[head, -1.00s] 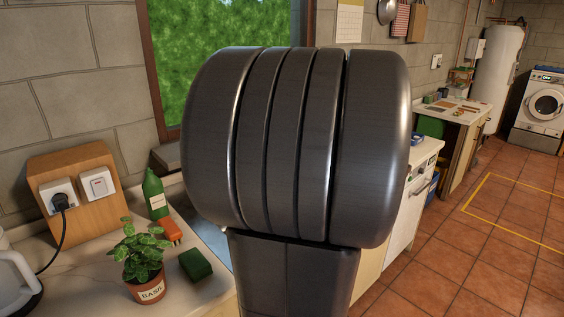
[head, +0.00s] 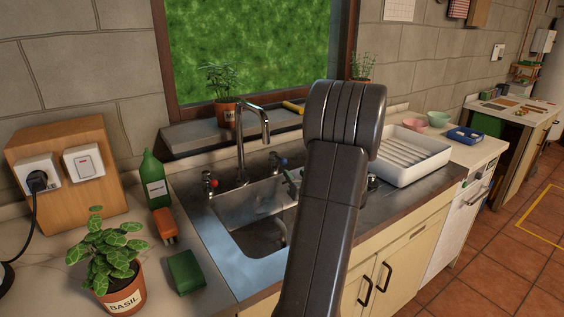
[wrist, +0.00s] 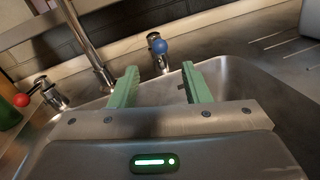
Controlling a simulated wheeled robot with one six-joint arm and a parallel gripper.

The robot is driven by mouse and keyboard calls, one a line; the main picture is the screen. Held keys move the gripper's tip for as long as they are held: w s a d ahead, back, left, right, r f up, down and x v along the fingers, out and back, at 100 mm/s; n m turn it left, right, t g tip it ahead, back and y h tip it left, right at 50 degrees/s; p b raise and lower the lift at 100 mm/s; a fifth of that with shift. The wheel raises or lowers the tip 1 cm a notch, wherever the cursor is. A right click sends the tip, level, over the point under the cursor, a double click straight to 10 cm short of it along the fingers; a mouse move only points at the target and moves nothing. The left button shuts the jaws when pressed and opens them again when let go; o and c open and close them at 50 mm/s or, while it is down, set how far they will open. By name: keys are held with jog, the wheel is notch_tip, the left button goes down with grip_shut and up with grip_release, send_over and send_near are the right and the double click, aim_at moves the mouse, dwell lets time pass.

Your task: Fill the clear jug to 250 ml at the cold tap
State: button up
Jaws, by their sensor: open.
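The cold tap's blue knob (head: 282,162) stands at the back of the sink, right of the tall spout (head: 252,140). In the wrist view the blue knob (wrist: 160,46) shows just beyond and between my fingertips, apart from them. My gripper (wrist: 160,70) is open, with two green fingers and nothing held between them. In the head view my arm hides most of it; a green finger (head: 292,183) shows above the sink. The red-knobbed tap (head: 211,183) is left of the spout. I cannot make out the clear jug; my arm covers part of the sink.
The steel sink (head: 232,212) has a white dish rack (head: 424,163) on its right. A green bottle (head: 154,182), an orange item (head: 165,225), a green sponge (head: 186,270) and a basil pot (head: 122,290) stand on the left counter. A windowsill plant (head: 222,82) is behind the spout.

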aim_at(286, 163)
jog(key=p+x, duration=0.1)
jog(key=x, duration=0.9)
jog(key=shift+w+a, duration=0.15)
jog(key=shift+w, duration=0.1)
grip_shut()
